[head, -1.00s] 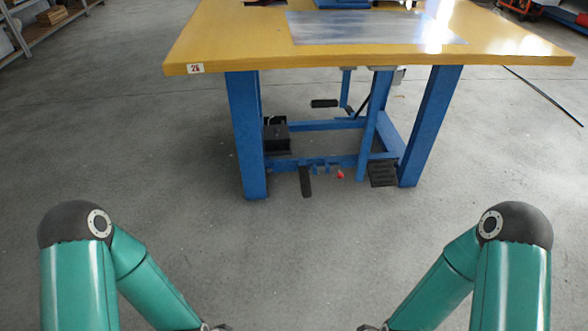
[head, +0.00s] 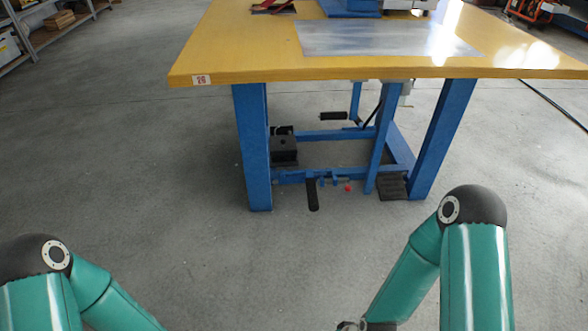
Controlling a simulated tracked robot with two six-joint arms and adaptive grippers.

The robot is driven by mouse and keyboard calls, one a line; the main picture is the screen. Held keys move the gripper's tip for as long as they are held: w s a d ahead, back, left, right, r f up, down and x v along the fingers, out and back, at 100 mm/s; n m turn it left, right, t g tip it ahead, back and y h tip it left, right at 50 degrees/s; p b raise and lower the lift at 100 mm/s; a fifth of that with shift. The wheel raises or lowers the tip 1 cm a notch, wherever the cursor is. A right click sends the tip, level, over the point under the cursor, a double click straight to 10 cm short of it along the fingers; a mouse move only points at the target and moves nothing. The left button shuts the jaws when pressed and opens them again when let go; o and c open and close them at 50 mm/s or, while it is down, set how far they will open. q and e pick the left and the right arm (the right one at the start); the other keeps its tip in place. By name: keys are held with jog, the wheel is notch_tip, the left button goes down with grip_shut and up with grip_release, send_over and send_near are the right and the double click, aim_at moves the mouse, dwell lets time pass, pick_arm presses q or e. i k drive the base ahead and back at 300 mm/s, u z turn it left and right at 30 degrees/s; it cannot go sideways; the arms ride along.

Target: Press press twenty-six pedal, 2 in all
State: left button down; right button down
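A yellow-topped table (head: 225,60) with blue legs stands ahead and bears a small "26" label (head: 201,79) on its front edge. Under it, a black bar pedal (head: 312,196) hangs from the low blue front crossbar (head: 290,176). A wide ribbed black pedal (head: 393,187) sits near the right front leg. Another black bar (head: 333,116) is farther back. I cannot tell which of these is the press pedal. Both my arms reach down out of the bottom of the head view, short of the table. My gripper fingers are outside the picture.
A black box (head: 284,148) sits inside the left front leg, and a small red knob (head: 348,188) is by the crossbar. A metal sheet (head: 385,38) lies on the tabletop. Shelves (head: 60,25) stand far left. The floor before the table is clear.

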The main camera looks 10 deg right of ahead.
aim_at(311, 184)
jog(key=u, duration=0.2)
jog(key=i, duration=1.3)
jog(key=z, duration=0.4)
